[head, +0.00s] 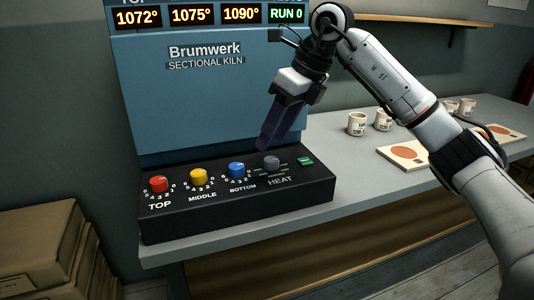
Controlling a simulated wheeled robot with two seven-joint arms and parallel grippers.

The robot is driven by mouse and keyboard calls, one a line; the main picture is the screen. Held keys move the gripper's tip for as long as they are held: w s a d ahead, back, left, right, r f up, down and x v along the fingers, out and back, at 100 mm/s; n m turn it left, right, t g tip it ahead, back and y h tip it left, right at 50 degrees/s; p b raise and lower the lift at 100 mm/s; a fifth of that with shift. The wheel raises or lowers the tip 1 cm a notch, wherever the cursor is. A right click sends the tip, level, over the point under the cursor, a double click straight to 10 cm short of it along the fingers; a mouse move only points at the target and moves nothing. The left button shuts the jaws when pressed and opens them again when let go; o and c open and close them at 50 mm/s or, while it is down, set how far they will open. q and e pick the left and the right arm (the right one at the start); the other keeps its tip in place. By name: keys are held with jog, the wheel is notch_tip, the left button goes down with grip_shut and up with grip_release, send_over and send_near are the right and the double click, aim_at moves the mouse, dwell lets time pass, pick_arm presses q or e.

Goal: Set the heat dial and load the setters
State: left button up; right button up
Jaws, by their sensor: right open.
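The grey HEAT dial (271,163) sits on the black control box (240,215), right of the red TOP (158,184), yellow MIDDLE (198,176) and blue BOTTOM (236,170) knobs. My right gripper (268,145) points down just above and behind the HEAT dial. It is open, with its dark fingers overlapping in this view; I cannot tell whether they touch the dial. The likely setters are pale square boards with orange discs, one nearer (403,153) and one farther (497,132), on the bench to the right. My left gripper is out of view.
The blue kiln (190,100) stands behind the box, its displays reading 1072°, 1075°, 1090° and RUN 0. A green button (305,160) is right of the dial. Small labelled white cups (357,124) stand on the grey bench (330,140). Cardboard boxes (45,240) are stacked at lower left.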

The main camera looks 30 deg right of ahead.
aim_at(271, 159)
jog(key=shift+m+h, duration=0.3)
jog(key=shift+h, duration=0.3)
jog(key=w+f, duration=0.1)
jog(key=f, duration=0.1)
jog(key=w+d+f+b, duration=0.1)
jog(key=f, duration=0.2)
jog(key=w+d+f, duration=0.1)
jog(key=f, duration=0.1)
jog(key=shift+w+f, duration=0.2)
jog(key=shift+f, duration=0.2)
jog(key=c, duration=1)
